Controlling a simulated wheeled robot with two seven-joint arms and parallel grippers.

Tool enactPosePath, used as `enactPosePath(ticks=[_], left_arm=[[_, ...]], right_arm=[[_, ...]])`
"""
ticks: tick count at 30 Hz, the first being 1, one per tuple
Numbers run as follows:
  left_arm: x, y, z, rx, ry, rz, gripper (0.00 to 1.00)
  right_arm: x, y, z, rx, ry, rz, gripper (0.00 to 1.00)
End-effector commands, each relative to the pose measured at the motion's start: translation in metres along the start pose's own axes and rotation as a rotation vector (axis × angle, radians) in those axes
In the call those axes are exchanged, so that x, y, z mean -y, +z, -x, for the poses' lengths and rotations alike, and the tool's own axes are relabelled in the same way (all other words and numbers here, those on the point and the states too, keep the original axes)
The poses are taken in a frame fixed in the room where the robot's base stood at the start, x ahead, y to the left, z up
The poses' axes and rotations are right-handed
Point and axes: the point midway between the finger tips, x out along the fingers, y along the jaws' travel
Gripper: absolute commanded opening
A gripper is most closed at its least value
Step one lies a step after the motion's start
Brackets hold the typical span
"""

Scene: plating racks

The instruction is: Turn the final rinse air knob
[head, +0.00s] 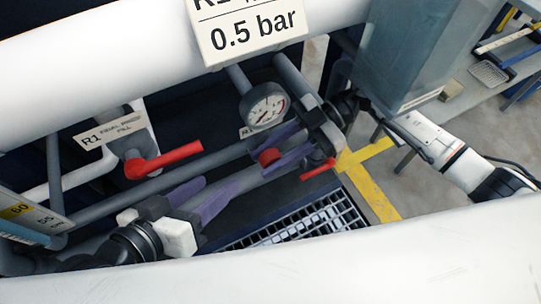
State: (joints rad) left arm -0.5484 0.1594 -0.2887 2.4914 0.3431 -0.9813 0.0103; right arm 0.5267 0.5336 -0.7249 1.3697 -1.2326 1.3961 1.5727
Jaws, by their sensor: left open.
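A small red round knob (269,157) sits on the pipework below a pressure gauge (265,107). Its label (246,132) is mostly hidden, with only the start of "R1" showing. My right gripper (258,164) reaches in from the right, its purple fingers on either side of the knob and apparently closed on it. My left gripper (220,188) is at the lower left, its purple fingers apart and empty, in front of the grey pipes and left of the knob.
A red lever (163,159) stands left under a plate (115,129) reading "R1 final rinse fill". Another red lever (319,176) is below my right gripper. A "0.5 bar" sign (250,28) hangs above. A floor grate (300,221) and yellow floor marking (372,186) lie below.

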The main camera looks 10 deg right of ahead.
Motion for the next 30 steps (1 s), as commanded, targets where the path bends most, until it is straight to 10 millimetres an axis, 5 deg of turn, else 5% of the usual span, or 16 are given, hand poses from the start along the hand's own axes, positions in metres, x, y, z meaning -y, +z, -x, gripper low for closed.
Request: enactPosePath(ticks=[5,11,30], left_arm=[[-0.0003,-0.0003,0.0003,0.0,0.001,0.0,0.5],[-0.0004,-0.0004,0.0004,-0.001,0.001,0.0,0.5],[0.0024,0.0034,-0.001,0.015,-0.009,-0.005,0.5]], right_arm=[[0.0,-0.0002,-0.0001,0.0,0.0,0.0,0.3],[0.0,-0.0002,0.0001,0.0,0.0,0.0,0.0],[-0.0006,0.0021,0.001,-0.271,0.002,-0.004,0.0]])
